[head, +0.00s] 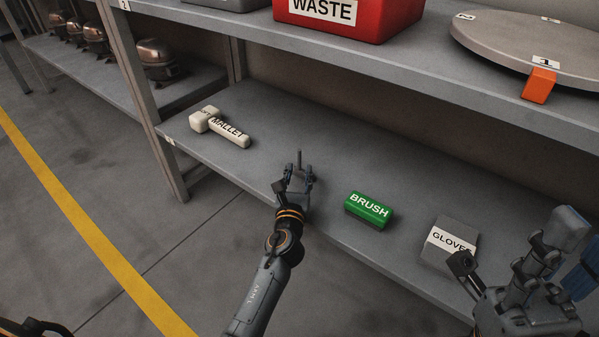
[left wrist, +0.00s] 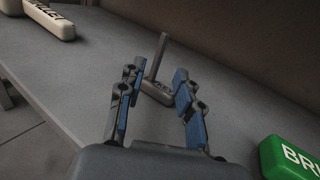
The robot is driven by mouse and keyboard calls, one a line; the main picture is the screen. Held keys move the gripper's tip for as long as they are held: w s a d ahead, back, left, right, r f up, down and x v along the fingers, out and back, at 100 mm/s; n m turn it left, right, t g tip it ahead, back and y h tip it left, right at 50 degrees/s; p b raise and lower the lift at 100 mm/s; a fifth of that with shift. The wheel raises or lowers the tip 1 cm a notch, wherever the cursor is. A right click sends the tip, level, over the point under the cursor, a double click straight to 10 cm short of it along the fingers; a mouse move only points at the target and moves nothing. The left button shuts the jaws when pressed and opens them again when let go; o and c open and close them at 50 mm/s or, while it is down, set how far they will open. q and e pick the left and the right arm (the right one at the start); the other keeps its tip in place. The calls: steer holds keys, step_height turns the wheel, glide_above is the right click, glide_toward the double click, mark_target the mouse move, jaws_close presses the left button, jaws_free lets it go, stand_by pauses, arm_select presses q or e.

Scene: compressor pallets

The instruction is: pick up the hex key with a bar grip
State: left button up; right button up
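The hex key stands on the lower shelf with its thin grey shaft upright; it shows in the head view (head: 299,159) and in the left wrist view (left wrist: 158,58). Its thicker grey handle (left wrist: 157,92) lies on the shelf and bears lettering too small to read. My left gripper (head: 295,180) is open, its blue-padded fingers in the left wrist view (left wrist: 157,86) on either side of the handle's near part. I cannot tell whether they touch it. My right gripper (head: 505,270) is open and empty at the lower right, near the gloves box.
On the lower shelf (head: 310,225), a white mallet (head: 228,131) lies to the left, a green brush (head: 369,209) and a grey gloves box (head: 450,243) to the right. The upper shelf (head: 430,85) overhangs, holding a red waste bin (head: 345,22) and a round disc (head: 530,50).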

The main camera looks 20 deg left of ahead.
mark_target(299, 161)
arm_select(q)
steer(key=shift+w+a+b, duration=0.2)
steer(key=shift+w+b, duration=0.05)
steer(key=shift+w, duration=0.65)
steer(key=shift+w+a+b, duration=0.25)
steer(key=shift+w+b, duration=0.05)
steer(key=shift+w, duration=0.55)
steer(key=shift+w+a+b, duration=0.2)
steer(key=shift+w+b, duration=0.05)
steer(key=shift+w, duration=0.65)
steer(key=shift+r, duration=0.1)
jaws_close()
steer(key=shift+r, duration=0.1)
